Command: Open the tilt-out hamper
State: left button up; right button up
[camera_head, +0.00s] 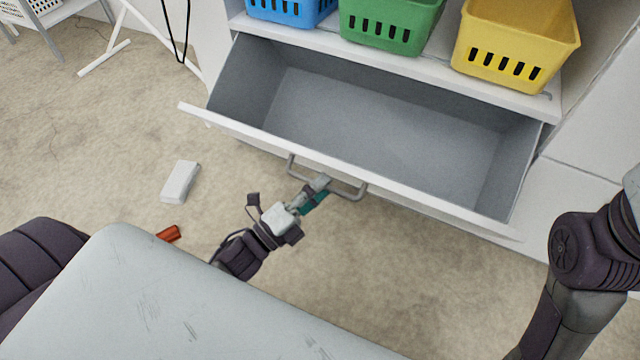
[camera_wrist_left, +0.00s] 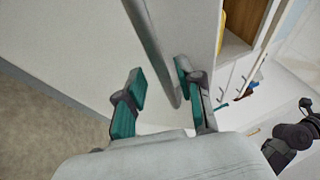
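The tilt-out hamper (camera_head: 360,170) is a white-fronted bin with a grey interior, tilted far out from the cabinet; its inside looks empty. A grey bar handle (camera_head: 348,192) is on its front. In the left wrist view, the handle bar (camera_wrist_left: 158,45) passes between the two teal fingertips of my left gripper (camera_wrist_left: 160,88). The fingers are apart, with the bar close to the right finger and a clear gap to the left one. My right arm shows at the right, but its gripper is out of view.
Blue (camera_head: 290,10), green (camera_head: 388,25) and yellow (camera_head: 515,45) baskets stand on the shelf above the hamper. A white block (camera_head: 180,181) and a small orange-red object (camera_head: 168,233) lie on the floor. The carpet left of the hamper is mostly clear.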

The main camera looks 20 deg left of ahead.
pick_arm(q)
jog(key=shift+r, duration=0.1)
jog(key=v, duration=1.2)
dwell(0.4)
